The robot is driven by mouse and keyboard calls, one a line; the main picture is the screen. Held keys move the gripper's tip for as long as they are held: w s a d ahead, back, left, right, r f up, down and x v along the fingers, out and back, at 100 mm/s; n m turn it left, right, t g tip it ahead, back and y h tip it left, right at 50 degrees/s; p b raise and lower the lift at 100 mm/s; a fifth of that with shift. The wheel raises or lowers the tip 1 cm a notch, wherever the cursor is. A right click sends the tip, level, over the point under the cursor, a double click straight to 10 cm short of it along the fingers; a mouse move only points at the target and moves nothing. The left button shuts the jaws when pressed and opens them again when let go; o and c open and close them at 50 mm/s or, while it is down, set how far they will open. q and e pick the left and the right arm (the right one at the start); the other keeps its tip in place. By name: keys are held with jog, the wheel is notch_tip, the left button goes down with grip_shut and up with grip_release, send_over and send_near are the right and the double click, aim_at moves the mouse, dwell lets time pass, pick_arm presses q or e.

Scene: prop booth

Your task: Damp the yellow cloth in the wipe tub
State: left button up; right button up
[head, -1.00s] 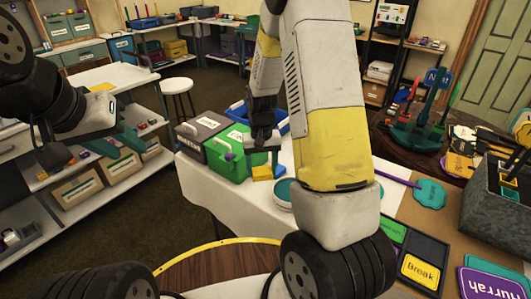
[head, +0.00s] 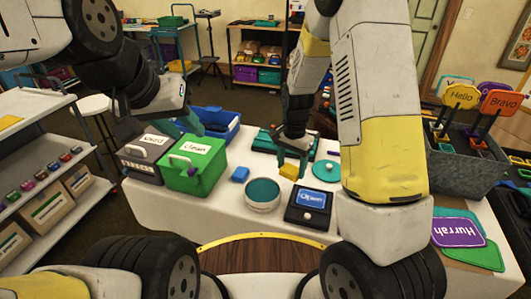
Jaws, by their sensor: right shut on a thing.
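The yellow cloth (head: 289,171), a small folded block, is in my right gripper (head: 293,157), whose dark teal fingers are shut on it above the white table. The round wipe tub (head: 262,206), pale-sided with a teal top surface, stands just left of and below the cloth; the two look apart. A teal disc with a small knob (head: 326,171) lies to the right. My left gripper (head: 184,123) hangs at the left over the bins, its teal fingers apart and empty.
A green "Clean" bin (head: 190,179), a grey "Used" bin (head: 146,166) and a blue crate (head: 228,137) stand at the left. A dark device with a blue screen (head: 308,218) sits right of the tub.

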aim_at(262, 190)
jog(key=a+m, duration=0.9)
jog(key=m, duration=0.4)
jog(key=shift+m, duration=0.3)
jog(key=shift+s+a+f, duration=0.1)
jog(key=shift+f, duration=1.4)
jog(key=shift+a+f, duration=0.1)
jog(key=shift+f, duration=1.4)
jog(key=shift+f, duration=0.55)
notch_tip(262, 190, up, 7)
